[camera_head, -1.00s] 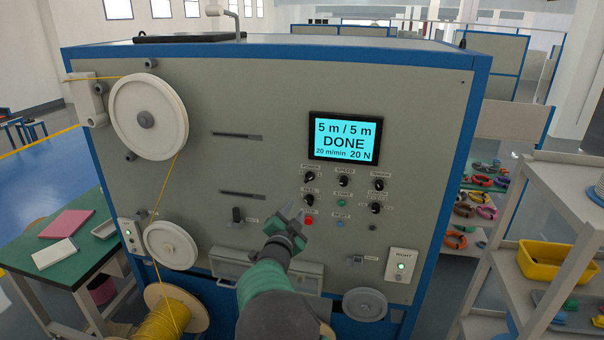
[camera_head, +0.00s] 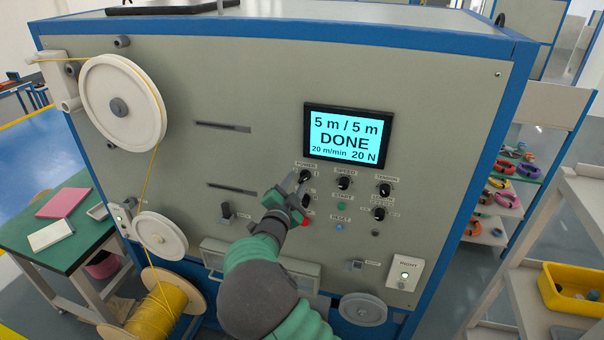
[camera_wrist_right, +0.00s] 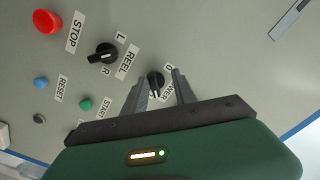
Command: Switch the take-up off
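The machine's front panel (camera_head: 250,90) carries the controls. The POWER knob (camera_wrist_right: 155,84) is black, with a 0 mark beside its label. My right gripper (camera_wrist_right: 160,82) is open, its two fingers on either side of this knob in the wrist view; I cannot tell whether they touch it. In the head view my right gripper (camera_head: 297,183) is at the panel, partly covering the knobs on the left. The black REEL knob (camera_wrist_right: 103,53), marked L and R, is clear of the fingers. My left gripper is out of view.
The screen (camera_head: 347,137) reads 5 m / 5 m, DONE. The red STOP button (camera_wrist_right: 47,21), green START button (camera_wrist_right: 86,104) and blue RESET button (camera_wrist_right: 41,83) are close by. A yellow cable spool (camera_head: 160,312) stands at lower left. A shelf cart with a yellow bin (camera_head: 575,293) is at right.

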